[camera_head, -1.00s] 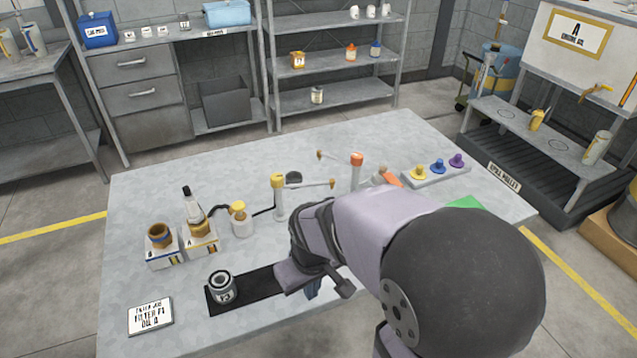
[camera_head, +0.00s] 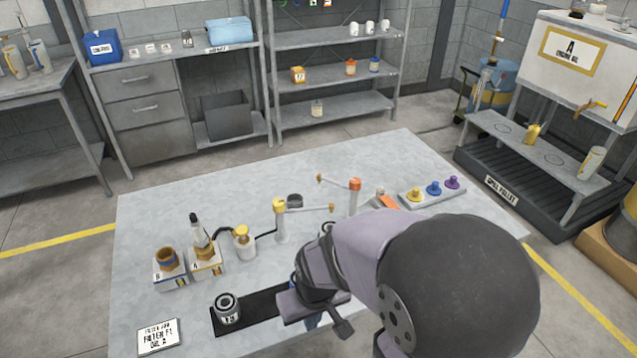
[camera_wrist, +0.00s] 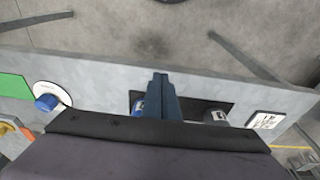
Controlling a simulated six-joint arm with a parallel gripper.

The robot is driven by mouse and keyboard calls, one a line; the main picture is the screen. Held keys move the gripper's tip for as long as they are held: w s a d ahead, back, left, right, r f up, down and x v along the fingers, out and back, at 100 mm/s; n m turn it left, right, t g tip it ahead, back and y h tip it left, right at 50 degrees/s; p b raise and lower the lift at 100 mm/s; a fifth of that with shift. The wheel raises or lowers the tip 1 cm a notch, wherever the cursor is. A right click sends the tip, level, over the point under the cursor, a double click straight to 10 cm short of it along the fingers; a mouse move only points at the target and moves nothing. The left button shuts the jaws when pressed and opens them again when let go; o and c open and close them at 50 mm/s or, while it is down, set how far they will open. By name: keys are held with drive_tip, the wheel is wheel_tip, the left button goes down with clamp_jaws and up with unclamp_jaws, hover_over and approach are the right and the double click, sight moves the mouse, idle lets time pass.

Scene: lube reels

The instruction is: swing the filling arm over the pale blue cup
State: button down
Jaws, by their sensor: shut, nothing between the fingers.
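Two posts with swing arms stand on the table in the head view. The yellow-topped post (camera_head: 281,222) has an arm (camera_head: 312,208) reaching right. The orange-topped post (camera_head: 354,198) has an arm (camera_head: 336,181) reaching left. I cannot tell which is the filling arm. My gripper (camera_wrist: 160,80) is shut and empty in the wrist view, its fingertips near the black mat (camera_wrist: 183,103). A blue item (camera_wrist: 139,104) shows just left of the fingers, partly hidden by them. I cannot tell whether it is the pale blue cup. My arm hides this area in the head view.
A grey can (camera_head: 228,309) stands on the mat's left end, with a label card (camera_head: 158,336) beside it. Two boxes (camera_head: 170,280) with containers and a yellow-capped bottle (camera_head: 244,243) stand left. A tray (camera_head: 431,195) with coloured knobs is at right. A blue-topped white item (camera_wrist: 47,101) shows at wrist-view left.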

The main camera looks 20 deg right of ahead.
drive_tip(key=w+d+r+m+p, duration=0.1)
drive_tip(key=w+d+r, duration=0.3)
drive_tip(key=w, duration=0.5)
drive_tip(key=w+d+r+m+t+h+p, duration=0.1)
drive_tip(key=w+d+r, duration=0.4)
drive_tip(key=w, duration=0.5)
drive_tip(key=w+d+r+m+t+p, duration=0.1)
drive_tip(key=w+d+r, duration=0.4)
drive_tip(key=w, duration=0.5)
drive_tip(key=shift+r+m, duration=0.45)
drive_tip(key=shift+m, duration=0.15)
drive_tip(key=shift+f, duration=0.1)
drive_tip(key=shift+s+a+f+p, duration=0.1)
drive_tip(key=shift+f+p, duration=1.4)
drive_tip(key=shift+f, duration=1)
drive_tip(key=shift+s+f+p, duration=0.1)
drive_tip(key=shift+f+p, duration=1.4)
drive_tip(key=shift+f, duration=0.95)
